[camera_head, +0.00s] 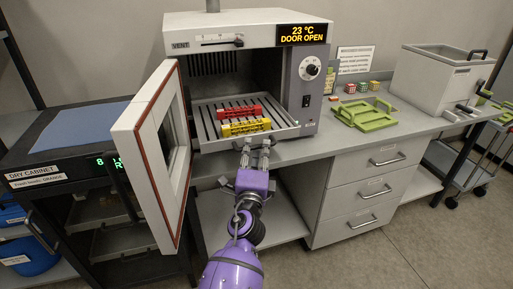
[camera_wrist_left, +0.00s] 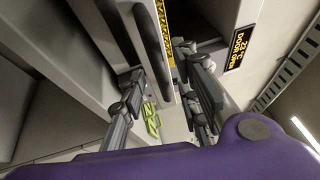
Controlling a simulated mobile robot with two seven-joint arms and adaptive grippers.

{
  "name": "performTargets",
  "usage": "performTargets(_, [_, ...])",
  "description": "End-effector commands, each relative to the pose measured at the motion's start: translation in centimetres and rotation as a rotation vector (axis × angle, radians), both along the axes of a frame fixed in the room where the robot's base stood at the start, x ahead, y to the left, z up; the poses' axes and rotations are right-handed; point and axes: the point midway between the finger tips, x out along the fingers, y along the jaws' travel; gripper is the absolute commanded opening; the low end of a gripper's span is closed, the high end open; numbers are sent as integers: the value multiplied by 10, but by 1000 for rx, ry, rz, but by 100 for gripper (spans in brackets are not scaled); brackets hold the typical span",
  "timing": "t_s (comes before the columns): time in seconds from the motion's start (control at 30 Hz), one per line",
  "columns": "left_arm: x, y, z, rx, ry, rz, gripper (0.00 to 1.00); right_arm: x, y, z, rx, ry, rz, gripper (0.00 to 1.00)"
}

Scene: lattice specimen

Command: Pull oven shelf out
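The oven (camera_head: 245,32) stands on the bench with its door (camera_head: 150,150) swung open to the left; its display reads 23 °C DOOR OPEN. The slatted grey oven shelf (camera_head: 210,133) is at the chamber mouth, carrying a red lattice piece (camera_head: 238,112) and a yellow one (camera_head: 246,127). My left gripper (camera_head: 256,149) is at the shelf's front edge. In the left wrist view its fingers (camera_wrist_left: 160,62) are spread on either side of a dark bar (camera_wrist_left: 152,42) at the shelf front. I cannot tell whether they touch it. My right gripper is out of view.
Green frames (camera_head: 366,115) and small coloured blocks (camera_head: 362,87) lie on the bench right of the oven. A grey lidded bath (camera_head: 440,78) stands farther right. The dry cabinet (camera_head: 75,140) is at left. The oven door stands close left of my arm.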

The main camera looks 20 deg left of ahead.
Motion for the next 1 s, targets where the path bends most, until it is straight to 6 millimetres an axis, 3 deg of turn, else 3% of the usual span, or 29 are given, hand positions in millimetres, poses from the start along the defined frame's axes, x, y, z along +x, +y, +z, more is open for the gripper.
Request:
performTargets(0.33, [-76, -14, -14, -7, 3, 4, 30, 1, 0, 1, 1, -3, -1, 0])
performTargets(0.6, [-92, -17, -17, -2, 2, 2, 30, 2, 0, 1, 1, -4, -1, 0])
performTargets(1.0, [-94, -18, -17, 0, 2, 1, 30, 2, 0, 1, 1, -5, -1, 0])
